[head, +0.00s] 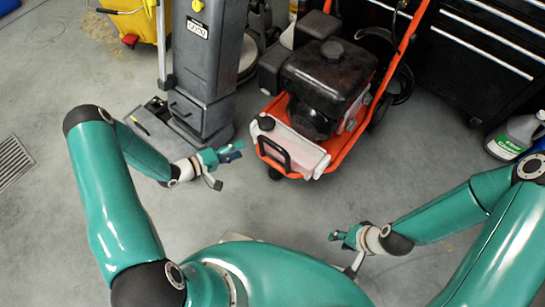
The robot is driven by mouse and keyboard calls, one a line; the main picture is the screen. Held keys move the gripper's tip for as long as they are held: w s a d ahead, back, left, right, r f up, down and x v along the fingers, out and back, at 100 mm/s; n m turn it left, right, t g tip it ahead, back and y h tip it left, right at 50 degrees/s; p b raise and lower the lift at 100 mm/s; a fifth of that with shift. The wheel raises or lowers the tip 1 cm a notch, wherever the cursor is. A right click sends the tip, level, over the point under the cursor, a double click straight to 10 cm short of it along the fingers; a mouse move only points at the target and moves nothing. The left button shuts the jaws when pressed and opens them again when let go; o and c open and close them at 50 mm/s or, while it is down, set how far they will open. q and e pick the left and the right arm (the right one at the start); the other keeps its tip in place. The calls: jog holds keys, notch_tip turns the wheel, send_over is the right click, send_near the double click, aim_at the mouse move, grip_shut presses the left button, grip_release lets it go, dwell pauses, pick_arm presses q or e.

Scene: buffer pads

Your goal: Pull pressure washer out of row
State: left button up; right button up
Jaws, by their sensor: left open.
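The pressure washer (325,88) has an orange frame, a black engine and a pale tank with a black handle at its front. It stands on the floor at the upper middle, in a row between a grey upright machine and a black tool cabinet. My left gripper (228,168) is open and empty, left of and in front of the washer's front handle (272,152), apart from it. My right gripper (342,255) is low in the view, below and right of the washer, away from it. Its fingers are small and partly hidden, so its opening is unclear.
The grey upright machine (205,75) stands close on the washer's left. The black tool cabinet (475,50) is behind to the right, with a grey jug (515,135) before it. A yellow bucket (135,22) is upper left. The floor in front of the washer is clear.

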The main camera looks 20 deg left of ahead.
aim_at(273, 144)
pick_arm(q)
notch_tip(273, 144, down, 4)
jog(key=s+a+h+b, duration=0.2)
jog(key=b, duration=0.1)
jog(key=b+x, duration=0.3)
jog(key=x, duration=1.4)
jog(key=shift+a, duration=0.1)
pick_arm(e)
notch_tip(273, 144, down, 8)
jog(key=shift+f, duration=0.15)
pick_arm(q)
grip_shut()
